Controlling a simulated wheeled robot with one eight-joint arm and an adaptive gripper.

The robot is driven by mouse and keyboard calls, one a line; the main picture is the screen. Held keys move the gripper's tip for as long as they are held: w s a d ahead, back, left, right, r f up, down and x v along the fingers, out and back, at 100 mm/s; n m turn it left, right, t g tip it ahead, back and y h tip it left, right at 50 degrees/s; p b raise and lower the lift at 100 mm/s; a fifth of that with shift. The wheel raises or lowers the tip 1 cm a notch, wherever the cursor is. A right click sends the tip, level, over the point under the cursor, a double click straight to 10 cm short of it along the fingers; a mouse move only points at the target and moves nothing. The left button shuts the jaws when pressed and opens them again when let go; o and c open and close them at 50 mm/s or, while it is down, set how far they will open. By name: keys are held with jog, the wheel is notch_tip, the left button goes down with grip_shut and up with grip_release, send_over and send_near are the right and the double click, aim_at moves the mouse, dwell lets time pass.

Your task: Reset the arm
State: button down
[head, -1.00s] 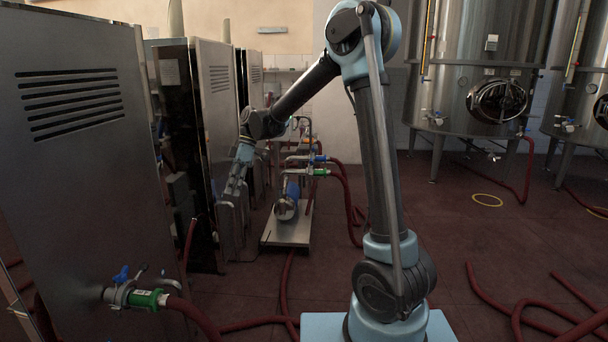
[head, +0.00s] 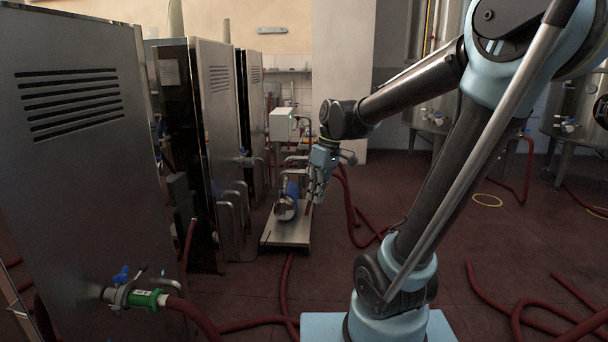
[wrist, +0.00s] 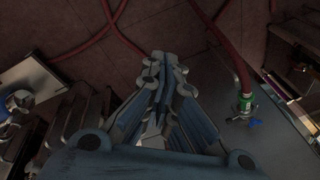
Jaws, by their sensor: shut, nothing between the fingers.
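My arm reaches from its light-blue base at the front toward the left of the head view. My gripper (head: 316,192) hangs pointing down just right of the pump cart (head: 288,232), in front of a hose. In the wrist view my gripper (wrist: 164,68) is shut with its fingertips together and holds nothing. The blue pump (head: 288,202) sits on the cart, apart from the gripper.
Steel cabinets (head: 70,170) line the left side, one with a green-collared hose valve (head: 146,299). Red hoses (head: 530,315) lie across the floor. Steel tanks (head: 575,105) stand at the back right. The red floor (head: 470,240) at right is partly open.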

jog(key=s+d+f+m+t+h, duration=0.2)
jog(key=s+d+f+m, duration=0.8)
jog(key=s+d, duration=0.3)
jog(key=shift+s+d+f+t+h, duration=0.25)
jog(key=shift+d+f, duration=0.2)
jog(key=shift+d, duration=0.8)
